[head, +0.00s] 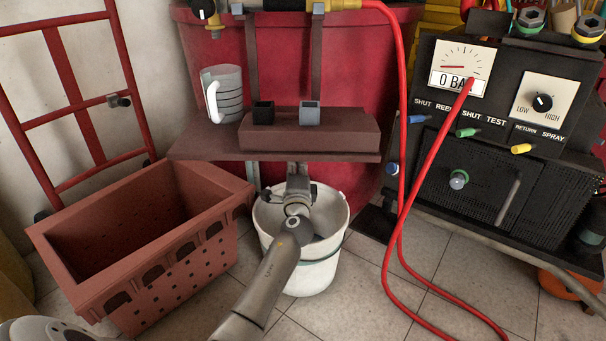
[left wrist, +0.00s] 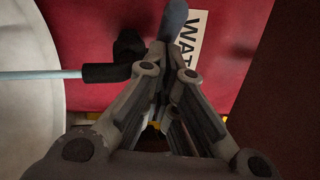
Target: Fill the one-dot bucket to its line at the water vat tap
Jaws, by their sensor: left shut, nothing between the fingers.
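The white bucket (head: 318,275) stands upright on the floor under the shelf edge; no dot shows. Its rim, apparently, also shows in the left wrist view (left wrist: 30,110). My left gripper (head: 298,172) is above the bucket at the shelf's front and looks shut and empty. In the left wrist view its fingertips (left wrist: 170,48) meet beside the blue tap lever (left wrist: 174,18); I cannot tell whether they touch. A pale blue stream (left wrist: 45,75) runs from the black spout (left wrist: 105,73) toward the bucket. The water level is unclear. The red vat (head: 350,70) carries a label (left wrist: 190,40).
A brown-red crate (head: 185,250) stands left of the bucket. A shelf (head: 215,148) holds a white jug (head: 222,95). A red hose (head: 398,230) hangs to the right beside a black pressure unit (head: 460,170).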

